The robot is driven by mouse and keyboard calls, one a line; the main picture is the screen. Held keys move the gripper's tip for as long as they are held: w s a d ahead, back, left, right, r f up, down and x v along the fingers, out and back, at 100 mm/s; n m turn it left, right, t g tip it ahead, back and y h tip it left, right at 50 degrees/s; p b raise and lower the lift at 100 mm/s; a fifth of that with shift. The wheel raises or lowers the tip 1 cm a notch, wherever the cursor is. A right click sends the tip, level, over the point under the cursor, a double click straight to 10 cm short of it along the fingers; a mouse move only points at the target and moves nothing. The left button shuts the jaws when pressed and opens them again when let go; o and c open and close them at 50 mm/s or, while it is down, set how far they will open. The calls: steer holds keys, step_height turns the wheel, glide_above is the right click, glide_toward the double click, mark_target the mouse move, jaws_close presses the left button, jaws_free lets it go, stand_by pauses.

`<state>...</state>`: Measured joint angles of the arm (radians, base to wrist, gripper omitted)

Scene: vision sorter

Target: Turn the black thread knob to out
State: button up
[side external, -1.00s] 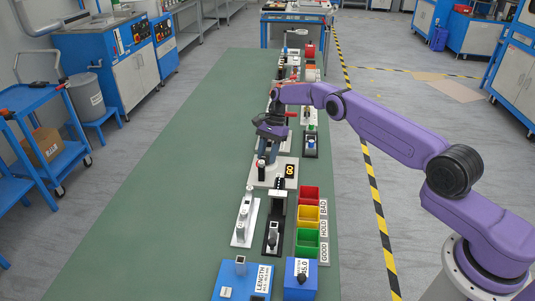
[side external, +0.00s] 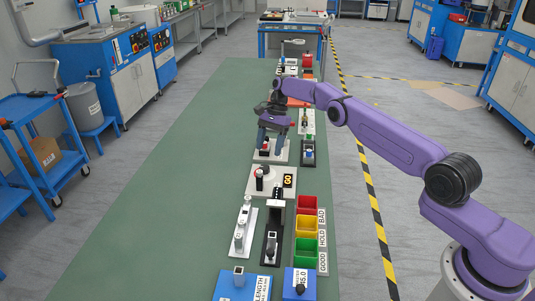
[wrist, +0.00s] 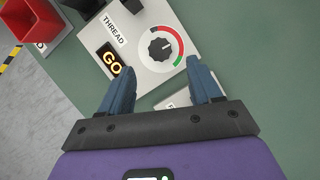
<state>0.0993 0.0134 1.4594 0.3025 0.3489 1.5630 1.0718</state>
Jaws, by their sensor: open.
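In the side external view my gripper (side external: 272,148) hangs behind the knob plate. I cannot read the knob's pointer setting for certain.
Red (side external: 307,203), yellow (side external: 306,226) and green (side external: 306,249) bins stand front right of the knob plate. Another fixture plate (side external: 271,157) lies beneath my gripper. Several gauge stands line the bench's right side. The green bench top (side external: 160,190) is clear on the left.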

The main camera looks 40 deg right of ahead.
steer(key=shift+d+r, duration=0.2)
steer(key=shift+r, duration=0.2)
step_height(320, 180, up, 9)
steer(key=m+t+h, duration=0.1)
steer(key=m+t, duration=0.4)
steer(key=m, duration=0.8)
glide_above(265, 167)
steer(key=s+d, duration=0.5)
steer(key=x, duration=1.7)
steer(key=shift+s+a+f, duration=0.1)
steer(key=shift+f, duration=0.1)
steer(key=c, duration=1)
